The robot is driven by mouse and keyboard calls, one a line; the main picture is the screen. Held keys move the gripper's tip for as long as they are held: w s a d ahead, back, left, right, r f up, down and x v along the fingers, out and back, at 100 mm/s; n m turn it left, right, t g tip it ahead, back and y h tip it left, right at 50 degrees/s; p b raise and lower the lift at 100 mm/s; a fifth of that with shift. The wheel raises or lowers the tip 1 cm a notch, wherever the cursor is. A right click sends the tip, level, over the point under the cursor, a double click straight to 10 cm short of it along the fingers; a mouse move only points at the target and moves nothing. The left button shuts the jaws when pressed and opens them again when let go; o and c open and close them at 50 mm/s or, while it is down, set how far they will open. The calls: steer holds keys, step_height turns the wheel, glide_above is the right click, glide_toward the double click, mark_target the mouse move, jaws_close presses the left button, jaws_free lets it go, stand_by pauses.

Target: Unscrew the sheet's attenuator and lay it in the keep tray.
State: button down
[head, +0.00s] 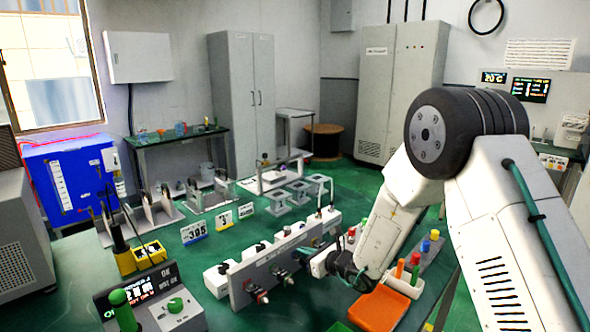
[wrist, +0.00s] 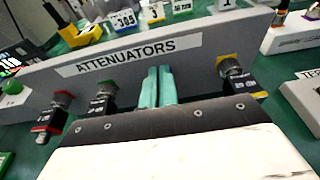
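A grey panel labelled ATTENUATORS (wrist: 205,50) stands upright in front of my gripper; it also shows in the head view (head: 240,290). On it are attenuators with a red ring (wrist: 60,98), a green ring (wrist: 107,88) and a yellow ring (wrist: 229,67). My gripper's two teal fingers (wrist: 158,88) stand close together at the panel, between the green-ringed and yellow-ringed ones. Whether something is between the fingertips is hidden. In the head view my gripper (head: 318,262) is at the panel's right part. An orange tray (head: 377,308) lies to its right; no keep-tray label is readable.
A rack with coloured pieces (head: 432,248) stands right of my gripper. A display box with a green knob (head: 150,297) stands left of the panel. Number cards (head: 194,233) and grey stands (head: 278,200) are behind the panel. Bare green bench shows around them.

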steer(key=shift+s+a+f, duration=0.1)
steer(key=shift+s+a, duration=0.2)
steer(key=shift+s+f, duration=0.1)
stand_by(0.4)
steer(key=shift+s+r, duration=0.1)
steer(key=shift+r, duration=0.35)
steer(key=v, duration=0.2)
steer(key=f+v, duration=0.1)
steer(key=v, duration=0.2)
steer(key=shift+s+d+f, duration=0.1)
steer(key=shift+s+d, duration=0.2)
steer(key=shift+s, duration=0.05)
steer(key=shift+d, duration=0.1)
